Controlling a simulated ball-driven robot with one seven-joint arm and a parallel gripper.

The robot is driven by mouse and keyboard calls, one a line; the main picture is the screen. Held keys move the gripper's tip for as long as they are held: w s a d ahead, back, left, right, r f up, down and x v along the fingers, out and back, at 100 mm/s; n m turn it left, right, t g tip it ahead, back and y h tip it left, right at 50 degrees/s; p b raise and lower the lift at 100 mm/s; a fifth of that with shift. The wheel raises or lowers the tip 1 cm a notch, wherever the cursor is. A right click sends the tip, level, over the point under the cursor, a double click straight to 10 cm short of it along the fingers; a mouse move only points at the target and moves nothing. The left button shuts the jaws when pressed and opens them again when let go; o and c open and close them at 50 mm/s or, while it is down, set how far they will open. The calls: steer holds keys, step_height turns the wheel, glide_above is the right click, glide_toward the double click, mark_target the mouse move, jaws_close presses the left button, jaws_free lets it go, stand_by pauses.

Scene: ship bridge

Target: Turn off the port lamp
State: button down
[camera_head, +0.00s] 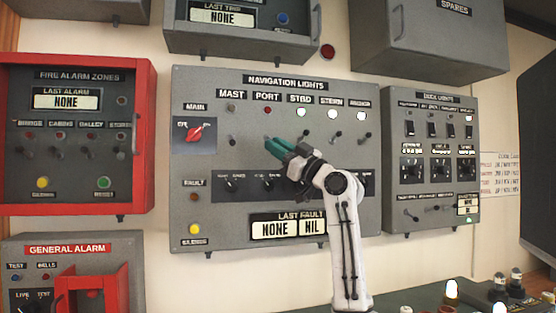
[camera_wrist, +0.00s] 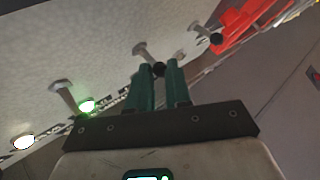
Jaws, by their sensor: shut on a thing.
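The port lamp (camera_head: 267,110) sits under the PORT label on the navigation lights panel (camera_head: 345,92). It shows small and reddish in the head view, without the bright glow of the starboard lamp (camera_head: 301,112). My gripper (camera_head: 270,146) reaches the panel below the port lamp. In the wrist view its green fingers (camera_wrist: 159,72) are shut on the port switch (camera_wrist: 140,50), a small lever with a black knob between the fingertips. In the head view the fingers mostly cover this switch. The port lamp is hidden in the wrist view.
The mast switch (camera_head: 232,140) and starboard switch (camera_head: 306,134) stand close on either side. The starboard lamp glows green; the stern lamp (camera_head: 332,114) and anchor lamp (camera_head: 361,115) glow white. The red main selector (camera_head: 196,133) is at the left, the deck lights panel (camera_head: 434,108) at the right.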

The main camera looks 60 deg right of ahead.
steer(key=shift+w+f+n+y+b, duration=0.1)
steer(key=shift+n+y+b, duration=0.3)
steer(key=shift+b, duration=0.05)
steer(key=c, duration=1.1)
jaws_free()
steer(key=shift+o, duration=0.2)
steer(key=b+v, duration=0.2)
steer(key=v, duration=0.9)
steer(key=shift+w+f, duration=0.2)
